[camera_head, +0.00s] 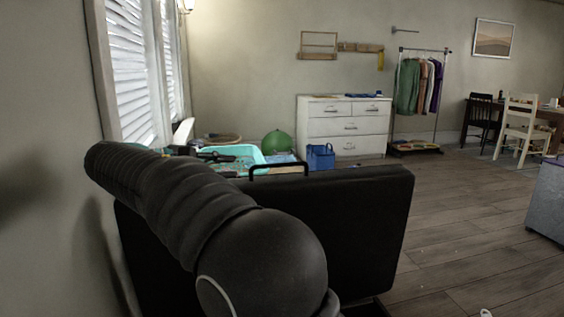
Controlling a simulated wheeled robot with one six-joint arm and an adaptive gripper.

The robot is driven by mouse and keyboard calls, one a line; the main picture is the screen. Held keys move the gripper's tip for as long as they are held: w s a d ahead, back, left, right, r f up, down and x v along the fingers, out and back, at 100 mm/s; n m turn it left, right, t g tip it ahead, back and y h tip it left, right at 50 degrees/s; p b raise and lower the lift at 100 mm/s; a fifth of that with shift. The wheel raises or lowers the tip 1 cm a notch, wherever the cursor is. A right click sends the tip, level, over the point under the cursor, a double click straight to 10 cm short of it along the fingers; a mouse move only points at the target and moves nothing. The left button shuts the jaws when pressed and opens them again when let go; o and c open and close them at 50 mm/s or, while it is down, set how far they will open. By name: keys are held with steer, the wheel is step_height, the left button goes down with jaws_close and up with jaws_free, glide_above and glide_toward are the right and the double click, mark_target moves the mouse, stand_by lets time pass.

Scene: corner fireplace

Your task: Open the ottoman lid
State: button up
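The black ottoman lid (360,225) is a thick dark panel in the middle of the head view. It appears raised and stands steeply, with a black bar handle (279,167) on its upper edge. A dark edge low at the right of the panel may be the ottoman's body, which is mostly hidden. My black arm crosses in front of the lid from the lower middle to the upper left. My gripper (217,156) is small and dark beyond the lid's upper edge, left of the handle and apparently apart from it. Its fingers are too unclear to tell open from shut.
A wall and a shuttered window (135,75) are close on the left. Beyond the lid are a turquoise bin (243,152), a green ball (277,142), a blue basket (320,157) and a white dresser (345,125).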

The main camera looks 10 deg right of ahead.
mark_target(273, 166)
steer(key=x, duration=1.4)
steer(key=shift+w+d+r, duration=0.1)
steer(key=shift+d+r, duration=0.2)
jaws_close()
